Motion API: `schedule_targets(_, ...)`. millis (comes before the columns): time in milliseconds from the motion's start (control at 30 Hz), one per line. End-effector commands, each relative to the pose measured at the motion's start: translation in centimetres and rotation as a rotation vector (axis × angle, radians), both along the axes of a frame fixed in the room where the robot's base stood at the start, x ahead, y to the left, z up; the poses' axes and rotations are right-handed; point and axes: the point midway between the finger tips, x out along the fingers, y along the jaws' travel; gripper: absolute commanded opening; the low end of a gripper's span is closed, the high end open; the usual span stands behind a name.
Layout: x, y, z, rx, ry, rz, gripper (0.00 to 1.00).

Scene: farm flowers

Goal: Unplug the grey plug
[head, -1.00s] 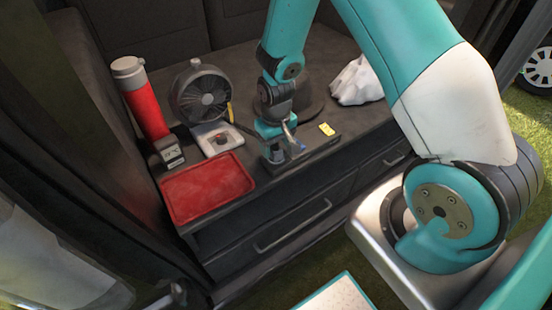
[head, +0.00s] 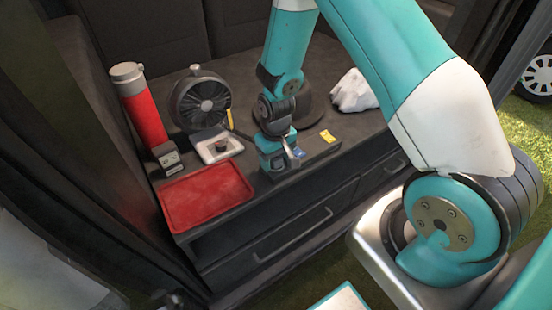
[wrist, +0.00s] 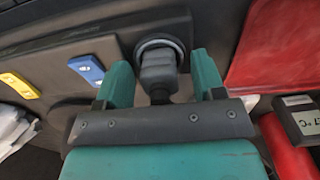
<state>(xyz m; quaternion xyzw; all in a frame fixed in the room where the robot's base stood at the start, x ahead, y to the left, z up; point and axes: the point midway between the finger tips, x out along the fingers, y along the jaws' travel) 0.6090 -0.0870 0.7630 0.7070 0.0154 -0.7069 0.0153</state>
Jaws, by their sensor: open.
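The grey plug (wrist: 158,76) sits in a round ringed socket (wrist: 160,44) on a dark strip in the wrist view. My gripper (wrist: 161,66) is open, with one teal finger on each side of the plug. A gap shows on both sides, so the fingers look apart from it. In the head view my gripper (head: 275,163) is down at the strip's left end, and the plug is largely hidden there. A blue plate (wrist: 87,69) and a yellow plate (wrist: 19,85) lie along the same strip.
A red tray (head: 207,196) lies close left of my gripper. Behind are a small meter (head: 168,158), a pale square dish (head: 233,146), a red flask (head: 140,112) and a dark fan (head: 200,100). White cloth (head: 353,92) lies right. Drawers (head: 290,232) are below.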

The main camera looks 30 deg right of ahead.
Motion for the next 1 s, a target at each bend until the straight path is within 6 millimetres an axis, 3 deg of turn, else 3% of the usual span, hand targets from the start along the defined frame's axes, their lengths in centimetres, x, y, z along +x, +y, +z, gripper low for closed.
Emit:
schedule_targets(700,0.0,0.0,-0.02,0.0,0.0,0.0,0.63)
schedule_targets(1000,0.0,0.0,-0.02,0.0,0.0,0.0,0.0)
